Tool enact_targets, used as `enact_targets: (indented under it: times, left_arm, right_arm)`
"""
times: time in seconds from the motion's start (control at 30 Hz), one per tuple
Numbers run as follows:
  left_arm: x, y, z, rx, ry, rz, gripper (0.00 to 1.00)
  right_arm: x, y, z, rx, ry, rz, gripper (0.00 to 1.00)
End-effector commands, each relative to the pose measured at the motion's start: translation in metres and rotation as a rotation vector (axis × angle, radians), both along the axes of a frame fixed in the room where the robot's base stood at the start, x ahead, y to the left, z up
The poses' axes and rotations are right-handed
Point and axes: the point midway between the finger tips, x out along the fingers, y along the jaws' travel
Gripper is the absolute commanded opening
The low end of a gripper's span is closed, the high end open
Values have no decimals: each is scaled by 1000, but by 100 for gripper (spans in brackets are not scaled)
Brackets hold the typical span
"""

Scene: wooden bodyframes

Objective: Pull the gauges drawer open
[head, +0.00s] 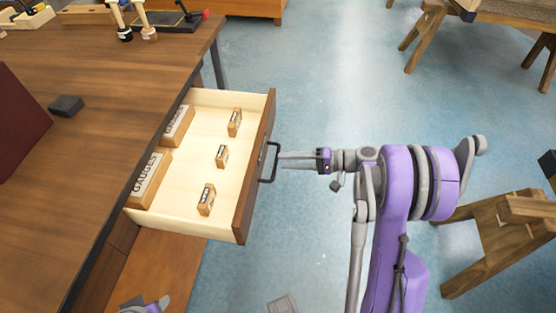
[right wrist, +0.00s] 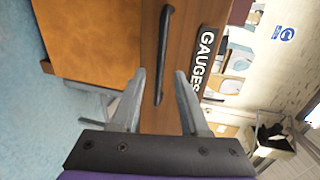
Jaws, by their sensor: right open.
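The gauges drawer (head: 190,222) stands pulled out from the wooden bench in the head view, its pale inside showing. Its dark bar handle (head: 271,162) is on the brown front and also shows in the right wrist view (right wrist: 163,55). A GAUGES label (right wrist: 206,52) is on the front beside the handle. My right gripper (head: 281,161) is open, its fingers pointing at the drawer front by the handle. In the right wrist view the handle's lower end lies between the open fingers (right wrist: 160,75); I cannot tell whether they touch it. My left gripper's fingers do not show.
Inside the drawer lie two larger GAUGES blocks (head: 150,180) and several small labelled blocks (head: 207,199). The bench top (head: 100,110) is to the left, with a dark block (head: 66,105) on it. A wooden trestle (head: 505,225) stands right of my right arm. Blue floor beyond the drawer is clear.

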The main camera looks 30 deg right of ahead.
Motion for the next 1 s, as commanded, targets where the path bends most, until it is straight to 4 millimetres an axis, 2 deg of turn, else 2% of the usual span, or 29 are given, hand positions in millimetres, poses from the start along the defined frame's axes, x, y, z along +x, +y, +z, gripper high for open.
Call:
enact_targets:
  times: [0.03,0.2,0.4,1.0]
  left_arm:
    - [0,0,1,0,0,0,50]
    - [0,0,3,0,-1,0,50]
    - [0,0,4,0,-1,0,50]
    - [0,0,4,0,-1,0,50]
  right_arm:
    - [-7,-10,3,-1,0,-5,45]
    - [-25,-35,9,-1,0,-3,45]
    - [-37,-51,13,0,0,0,45]
    - [-38,-52,14,0,0,1,45]
